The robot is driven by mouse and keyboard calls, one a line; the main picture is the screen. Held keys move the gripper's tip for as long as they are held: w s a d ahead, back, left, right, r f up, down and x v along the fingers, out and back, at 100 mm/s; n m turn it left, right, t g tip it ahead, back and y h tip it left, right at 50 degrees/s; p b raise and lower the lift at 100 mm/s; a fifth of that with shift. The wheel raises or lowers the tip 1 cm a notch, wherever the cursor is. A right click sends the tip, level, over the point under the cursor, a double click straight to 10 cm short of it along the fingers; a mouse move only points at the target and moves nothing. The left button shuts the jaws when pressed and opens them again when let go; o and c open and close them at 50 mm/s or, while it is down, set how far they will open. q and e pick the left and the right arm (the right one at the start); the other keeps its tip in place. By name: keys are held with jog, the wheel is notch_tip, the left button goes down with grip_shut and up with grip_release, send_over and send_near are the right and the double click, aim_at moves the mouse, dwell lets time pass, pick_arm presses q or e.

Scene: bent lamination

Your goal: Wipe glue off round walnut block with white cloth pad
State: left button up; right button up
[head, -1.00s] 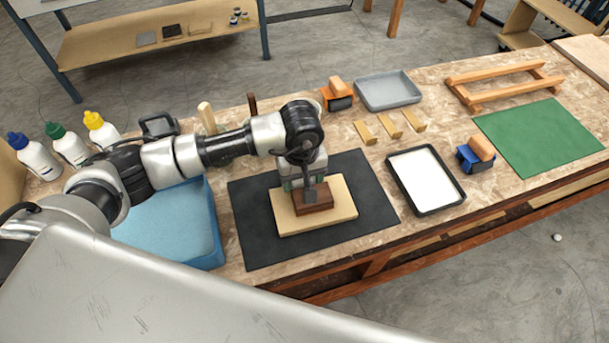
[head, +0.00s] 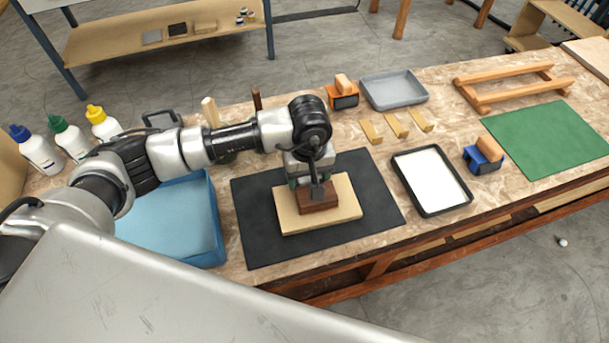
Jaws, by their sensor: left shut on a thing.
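A dark brown wooden block (head: 318,205) rests on a pale wooden board (head: 340,213) that lies on a black mat (head: 255,245). The block looks box-shaped from here, not clearly round. My left gripper (head: 318,192) points down over the board, shut on the brown block; its wrist covers the block's top and far side. Any glue on it is too small to tell. A black-rimmed tray (head: 406,191) to the right holds something flat and white (head: 432,180); I cannot tell if it is a cloth pad. My right gripper is out of view.
A blue padded bin (head: 213,222) stands left of the mat. Glue bottles (head: 40,152) stand at the far left. Small wooden pieces (head: 396,126), a grey tray (head: 425,94), blue-and-orange holder (head: 484,156), wooden frame (head: 515,85) and green mat (head: 550,140) lie right.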

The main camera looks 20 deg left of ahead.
pick_arm(q)
jog(key=shift+w+d+b, duration=0.35)
jog(key=shift+d+b, duration=0.15)
jog(key=shift+d, duration=0.15)
jog(key=shift+d, duration=0.1)
jog(key=shift+w+d+b, duration=0.45)
jog(key=shift+d+b, duration=0.1)
jog(key=shift+d, duration=0.05)
jog(key=shift+r, duration=0.1)
jog(key=shift+w+a+r, duration=0.2)
jog(key=shift+w+r, duration=0.1)
jog(key=shift+r, duration=0.4)
jog(key=shift+w+a+r, duration=0.2)
jog(key=shift+w+r, duration=0.1)
jog(key=shift+r, duration=0.4)
jog(key=shift+r+p, duration=1.4)
jog(key=shift+r, duration=2.15)
